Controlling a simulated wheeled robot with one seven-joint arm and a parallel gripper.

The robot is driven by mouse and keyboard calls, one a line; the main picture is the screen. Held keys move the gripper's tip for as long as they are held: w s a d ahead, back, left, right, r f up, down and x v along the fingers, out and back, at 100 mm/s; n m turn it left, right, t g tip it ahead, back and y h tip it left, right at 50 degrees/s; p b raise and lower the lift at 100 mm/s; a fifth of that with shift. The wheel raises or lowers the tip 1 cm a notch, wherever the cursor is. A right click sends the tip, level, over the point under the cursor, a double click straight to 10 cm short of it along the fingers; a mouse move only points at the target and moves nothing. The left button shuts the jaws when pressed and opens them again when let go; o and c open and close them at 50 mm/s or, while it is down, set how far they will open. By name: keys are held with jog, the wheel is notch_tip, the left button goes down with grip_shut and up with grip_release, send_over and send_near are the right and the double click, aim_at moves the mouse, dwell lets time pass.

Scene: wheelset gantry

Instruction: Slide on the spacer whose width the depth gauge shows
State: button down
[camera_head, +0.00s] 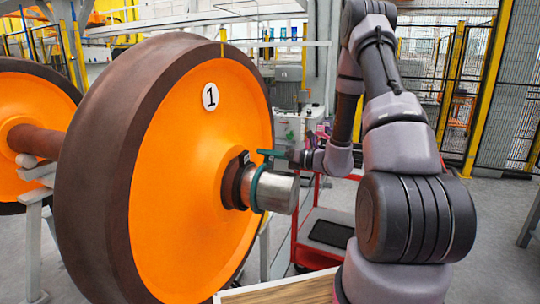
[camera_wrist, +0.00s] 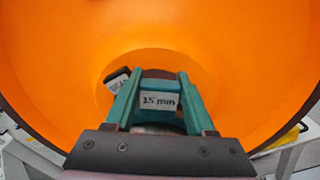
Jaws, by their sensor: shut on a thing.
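A teal ring spacer (camera_head: 259,187) is around the silver axle end (camera_head: 280,192) of the wheel, apart from the axle's tip. In the wrist view its tab (camera_wrist: 159,101) carries a label reading "15 mm". My gripper (camera_head: 272,154) is shut on the spacer at its upper side; in the wrist view the gripper's teal fingers (camera_wrist: 158,82) stand on both sides of the label. A small dark device (camera_head: 238,162), perhaps the depth gauge, sits by the hub; it also shows in the wrist view (camera_wrist: 117,78). Its reading is too small to tell. A dark collar (camera_head: 231,186) lies inboard of the spacer.
The large orange wheel (camera_head: 190,160) marked 1 fills the left, with a second wheel (camera_head: 25,110) behind it. A red cart (camera_head: 316,232) with a dark tray stands beyond the axle end. A wooden-topped surface (camera_head: 285,292) is at the bottom. Fencing lies at the back right.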

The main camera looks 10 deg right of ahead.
jog(key=shift+x, duration=1.85)
jog(key=shift+c, duration=0.8)
grip_release()
jog(key=shift+s, duration=0.1)
jog(key=v, duration=1)
jog(key=shift+s+d, duration=0.15)
jog(key=shift+d, duration=0.15)
